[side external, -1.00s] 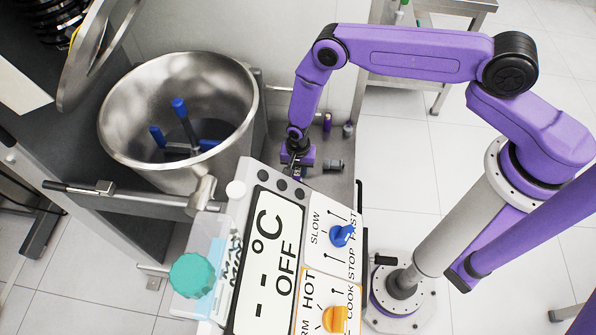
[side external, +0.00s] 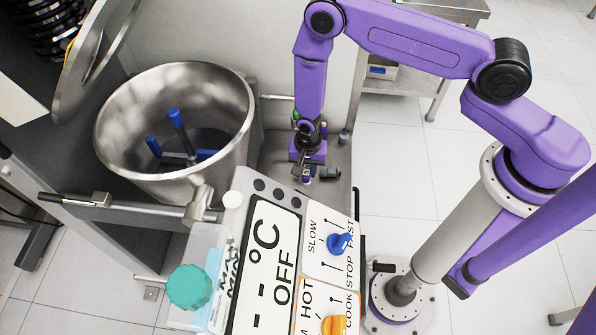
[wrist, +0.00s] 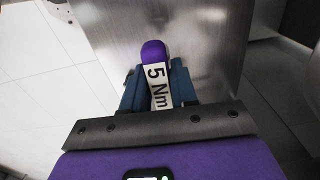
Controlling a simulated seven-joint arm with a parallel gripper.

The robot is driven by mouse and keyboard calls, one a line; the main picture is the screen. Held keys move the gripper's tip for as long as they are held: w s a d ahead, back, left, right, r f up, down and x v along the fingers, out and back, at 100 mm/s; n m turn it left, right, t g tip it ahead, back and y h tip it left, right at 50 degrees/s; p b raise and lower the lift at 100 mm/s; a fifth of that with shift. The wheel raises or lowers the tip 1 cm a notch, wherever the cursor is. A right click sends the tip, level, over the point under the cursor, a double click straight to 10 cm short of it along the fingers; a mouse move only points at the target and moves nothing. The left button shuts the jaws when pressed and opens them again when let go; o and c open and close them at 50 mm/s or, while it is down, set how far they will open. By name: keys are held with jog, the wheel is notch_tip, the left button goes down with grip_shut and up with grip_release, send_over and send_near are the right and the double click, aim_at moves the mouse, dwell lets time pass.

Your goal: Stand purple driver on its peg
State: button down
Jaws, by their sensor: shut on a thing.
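The purple driver (wrist: 153,54) has a rounded purple cap and a white label reading "5 Nm". In the wrist view it sits between the two blue-grey fingers of my gripper (wrist: 157,86), which is shut on it. In the side external view my gripper (side external: 304,170) points down over the steel shelf behind the control panel. I cannot make out the driver's peg in either view.
The steel mixing bowl (side external: 112,150) with blue-tipped paddles stands left of my gripper. The control panel (side external: 228,262) is in front. A short grey cylinder (side external: 330,173) is close to my gripper's right, and a small grey upright piece (side external: 344,136) stands farther back on the shelf.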

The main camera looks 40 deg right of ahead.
jog(key=s+d+r, duration=0.3)
jog(key=s+r, duration=0.2)
jog(key=s, duration=0.4)
jog(key=shift+s+d, duration=0.15)
jog(key=shift+d, duration=0.15)
jog(key=s+d+r, duration=0.2)
jog(key=s, duration=0.5)
jog(key=s+d+r, duration=0.2)
jog(key=s+d, duration=0.1)
jog(key=s, duration=0.3)
jog(key=shift+s+d, duration=0.15)
jog(key=shift+s, duration=0.25)
dwell(1.6)
jog(key=shift+s, duration=0.1)
jog(key=shift+r, duration=0.1)
dwell(0.3)
